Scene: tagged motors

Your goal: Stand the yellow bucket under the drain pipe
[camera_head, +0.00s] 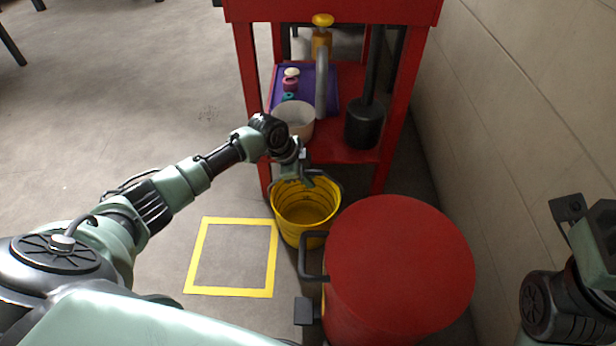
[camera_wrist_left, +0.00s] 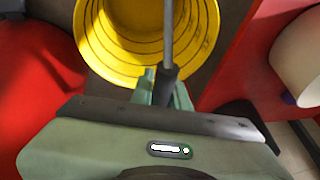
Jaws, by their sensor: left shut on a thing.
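The yellow bucket (camera_head: 305,222) is upright in front of the red stand, close beside the red drum; I cannot tell whether it touches the floor. The grey drain pipe (camera_head: 321,88) hangs down under a yellow knob, over the stand's lower shelf, farther back than the bucket. My left gripper (camera_head: 300,179) is above the bucket's far rim, shut on its handle. In the left wrist view the handle's dark grip (camera_wrist_left: 167,88) sits between the fingers, with the yellow bucket (camera_wrist_left: 105,45) beyond. My right arm shows at the right edge, but its fingers do not.
A yellow floor square (camera_head: 203,257) lies empty left of the bucket. The red drum (camera_head: 400,265) stands close on the right, its dark handle near the bucket. A wall bounds the right.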

